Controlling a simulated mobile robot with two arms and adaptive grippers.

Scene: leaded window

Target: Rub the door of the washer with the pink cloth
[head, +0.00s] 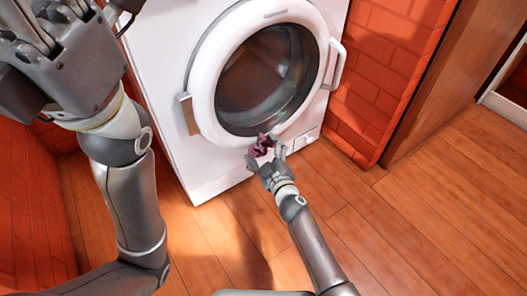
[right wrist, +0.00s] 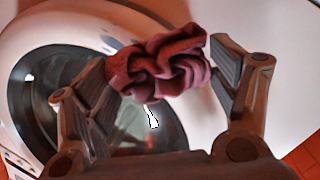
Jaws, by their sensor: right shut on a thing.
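The white washer (head: 168,60) stands against the brick wall, and its round door (head: 205,100) with dark glass is closed. My right gripper (head: 265,155) is shut on the crumpled pink cloth (head: 259,146), at the lower rim of the door. The cloth also shows between the fingers in the right wrist view (right wrist: 160,65), with the door glass (right wrist: 40,90) behind it. I cannot tell whether the cloth touches the door. My left gripper (head: 50,35) is large and close at the upper left, and its fingertips are partly cut off, so its opening is unclear.
A white handle (head: 337,64) sticks out at the door's right side, and a metal hinge (head: 188,113) sits at its left. A brick wall (head: 385,60) and a wooden door frame (head: 432,85) stand on the right. The wooden floor (head: 430,220) is clear.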

